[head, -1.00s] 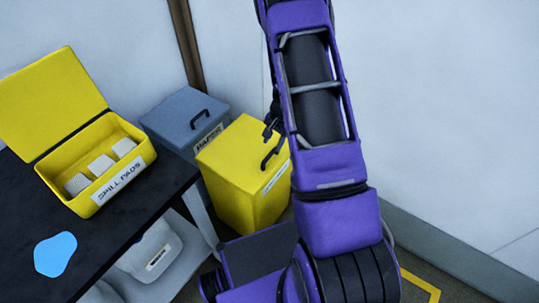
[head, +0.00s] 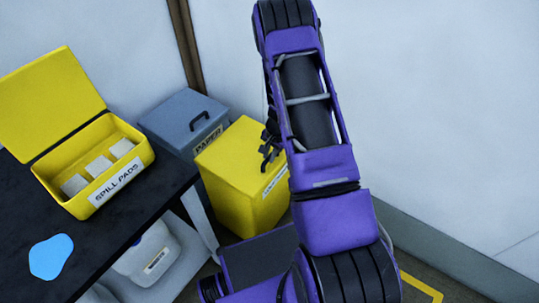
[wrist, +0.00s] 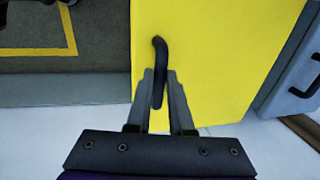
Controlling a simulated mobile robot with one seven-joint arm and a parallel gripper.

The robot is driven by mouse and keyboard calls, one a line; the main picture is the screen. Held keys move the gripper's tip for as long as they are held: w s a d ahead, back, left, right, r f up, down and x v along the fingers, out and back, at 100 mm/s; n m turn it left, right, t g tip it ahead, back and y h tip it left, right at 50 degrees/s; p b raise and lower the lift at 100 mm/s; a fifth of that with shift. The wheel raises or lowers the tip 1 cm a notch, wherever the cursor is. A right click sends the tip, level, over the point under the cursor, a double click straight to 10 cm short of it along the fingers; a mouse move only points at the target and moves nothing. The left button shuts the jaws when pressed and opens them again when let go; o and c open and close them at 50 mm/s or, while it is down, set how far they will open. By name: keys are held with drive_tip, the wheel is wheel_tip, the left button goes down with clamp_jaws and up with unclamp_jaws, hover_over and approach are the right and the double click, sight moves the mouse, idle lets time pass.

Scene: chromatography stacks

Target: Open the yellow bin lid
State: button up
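The yellow bin (head: 240,200) stands on the floor beside the dark table, with its flat lid (head: 232,155) closed. The lid also fills the middle of the wrist view (wrist: 220,50). Its dark curved handle (wrist: 158,52) reaches down between the fingertips of my gripper (wrist: 161,75). The two fingers are apart, with a visible gap between the handle and the right finger; the handle is close to the left finger, and I cannot tell if they touch. In the head view my gripper (head: 266,157) is at the lid's right side, partly hidden by my arm, and covers the handle.
A grey-blue bin labelled PAPER (head: 180,120) stands close behind the yellow bin. An open yellow SPILL PADS box (head: 75,205) sits on the dark table (head: 110,225) at left, with a blue patch (head: 52,257). A white container (head: 148,252) is below. Walls close the back.

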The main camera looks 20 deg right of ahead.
clamp_jaws()
drive_tip(key=shift+r, duration=0.2)
idle(1.0)
